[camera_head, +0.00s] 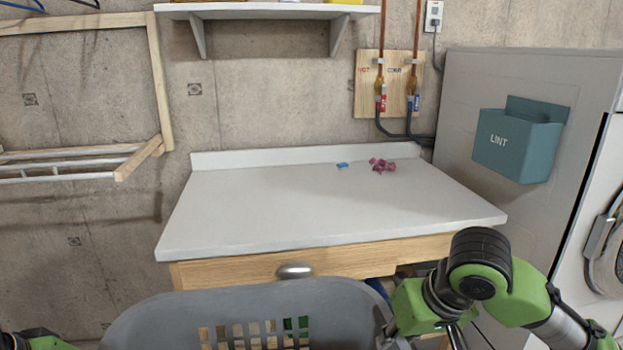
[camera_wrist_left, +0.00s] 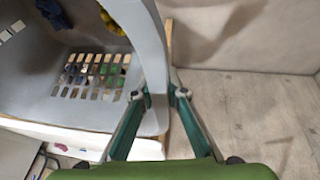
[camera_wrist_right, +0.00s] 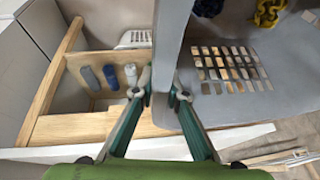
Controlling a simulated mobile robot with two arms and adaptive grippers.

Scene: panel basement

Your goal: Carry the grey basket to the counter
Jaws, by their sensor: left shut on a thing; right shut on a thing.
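The grey basket (camera_head: 250,305) is at the bottom of the head view, in front of the counter; only its upper rim and slotted wall show. The white-topped counter (camera_head: 320,210) stands behind it against the wall. My left gripper (camera_wrist_left: 160,97) is shut on the basket's rim in the left wrist view. My right gripper (camera_wrist_right: 163,95) is shut on the opposite rim in the right wrist view. Dark blue cloth (camera_wrist_right: 208,7) and yellow cloth (camera_wrist_right: 268,12) lie in the basket. The basket's underside is hidden.
A small blue item (camera_head: 342,165) and a crumpled pink cloth (camera_head: 382,165) lie at the counter's back; its front and left are clear. A shelf (camera_head: 268,11) hangs above. A teal lint bin (camera_head: 518,142) is at right, a wooden rack (camera_head: 135,160) at left.

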